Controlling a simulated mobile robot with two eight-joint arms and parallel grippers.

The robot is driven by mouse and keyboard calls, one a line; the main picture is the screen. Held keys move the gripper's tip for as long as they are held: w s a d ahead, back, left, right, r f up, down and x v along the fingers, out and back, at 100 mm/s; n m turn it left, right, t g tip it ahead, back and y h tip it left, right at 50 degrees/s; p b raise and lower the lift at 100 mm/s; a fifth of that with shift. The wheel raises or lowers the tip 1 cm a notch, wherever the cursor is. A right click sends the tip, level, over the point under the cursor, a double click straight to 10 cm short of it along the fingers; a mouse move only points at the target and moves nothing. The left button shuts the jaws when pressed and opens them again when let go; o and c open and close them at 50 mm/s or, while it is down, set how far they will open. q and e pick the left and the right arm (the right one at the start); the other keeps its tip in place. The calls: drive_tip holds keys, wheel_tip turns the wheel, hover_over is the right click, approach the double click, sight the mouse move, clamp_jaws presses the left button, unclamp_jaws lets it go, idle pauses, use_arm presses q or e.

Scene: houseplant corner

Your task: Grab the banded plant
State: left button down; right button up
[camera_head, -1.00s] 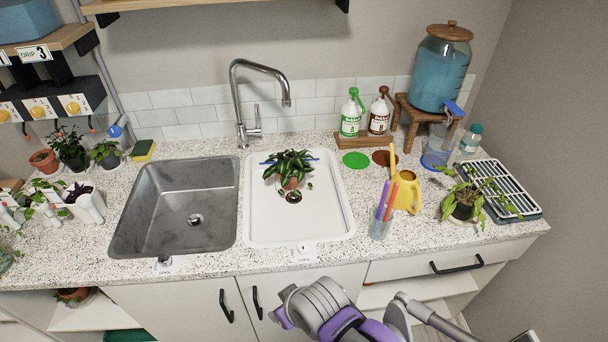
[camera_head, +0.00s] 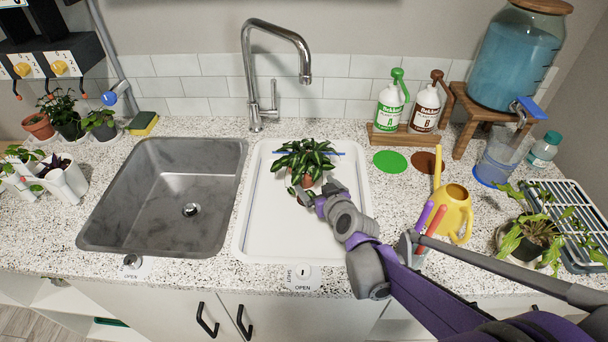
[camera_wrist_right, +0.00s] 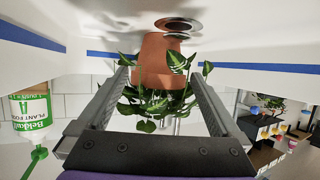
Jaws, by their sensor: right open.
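The plant with pale-banded dark green leaves (camera_head: 306,157) stands upright in a terracotta pot in the white basin. Its pot (camera_wrist_right: 158,62) shows large and upside down in the wrist view, with the leaves (camera_wrist_right: 150,105) hanging below it in that picture. My right gripper (camera_head: 304,196) is low in the basin at the near side of the pot. In the wrist view its two open fingers (camera_wrist_right: 160,72) lie to either side of the pot, and I cannot tell whether they touch it. My left gripper is out of view.
The white basin (camera_head: 268,235) has bare floor left and front of the plant. A steel sink (camera_head: 165,205) lies left, with a tall faucet (camera_head: 254,80) behind. A yellow watering can (camera_head: 456,212) and a leafy plant (camera_head: 535,230) stand right, near my arm.

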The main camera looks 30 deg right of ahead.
sight(310, 179)
drive_tip(key=shift+x, duration=0.85)
drive_tip(key=b+x, duration=0.1)
drive_tip(key=x, duration=0.5)
clamp_jaws()
